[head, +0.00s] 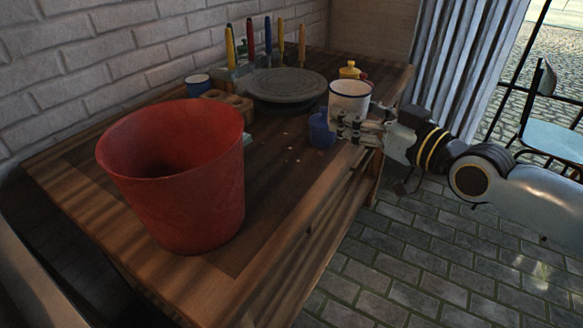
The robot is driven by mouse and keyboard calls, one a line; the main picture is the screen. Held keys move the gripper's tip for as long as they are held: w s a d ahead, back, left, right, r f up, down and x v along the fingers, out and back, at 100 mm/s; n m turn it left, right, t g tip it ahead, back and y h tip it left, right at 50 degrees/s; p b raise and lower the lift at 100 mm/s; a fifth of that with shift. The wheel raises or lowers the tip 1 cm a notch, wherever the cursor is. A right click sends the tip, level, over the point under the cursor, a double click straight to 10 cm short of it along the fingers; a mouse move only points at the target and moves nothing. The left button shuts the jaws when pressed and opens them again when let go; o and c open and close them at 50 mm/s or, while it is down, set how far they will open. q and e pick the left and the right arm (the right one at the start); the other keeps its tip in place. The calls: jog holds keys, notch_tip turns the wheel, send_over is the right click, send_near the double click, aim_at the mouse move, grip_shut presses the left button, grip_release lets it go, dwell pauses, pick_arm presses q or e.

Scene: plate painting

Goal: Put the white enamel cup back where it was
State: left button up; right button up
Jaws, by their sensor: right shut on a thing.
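The white enamel cup (349,96) is upright near the right front edge of the wooden table (285,215). It is white with a dark rim. My right gripper (352,130) comes in from the right and is shut on the cup at its lower part. The fingers hide part of the cup's bottom, so I cannot tell whether it touches the table. A small blue cup (321,130) stands just left of the gripper. My left gripper is not in the view.
A large red bucket (180,190) stands on the near left of the table. A round grey turntable (285,85) is at the back, with several upright brushes (268,38) behind it. A blue-and-white cup (198,84) and a yellow bottle (350,70) stand nearby. The front middle is clear.

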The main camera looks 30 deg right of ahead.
jog(key=w+a+f+b, duration=0.2)
jog(key=a+f+b, duration=0.1)
jog(key=shift+w+a+f+b, duration=0.1)
jog(key=shift+w+f+b, duration=0.1)
jog(key=shift+w+b, duration=0.1)
jog(key=b, duration=0.3)
send_over(295, 168)
notch_tip(295, 168, down, 3)
jog(key=shift+f, duration=0.15)
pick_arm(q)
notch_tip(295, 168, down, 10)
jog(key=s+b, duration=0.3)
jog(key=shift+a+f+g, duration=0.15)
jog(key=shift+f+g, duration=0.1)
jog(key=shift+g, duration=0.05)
pick_arm(e)
jog(key=shift+a+f, duration=0.1)
jog(key=shift+f, duration=1.75)
jog(key=shift+f, duration=0.25)
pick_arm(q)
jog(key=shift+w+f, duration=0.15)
pick_arm(e)
jog(key=o, duration=1.3)
jog(key=shift+r, duration=0.1)
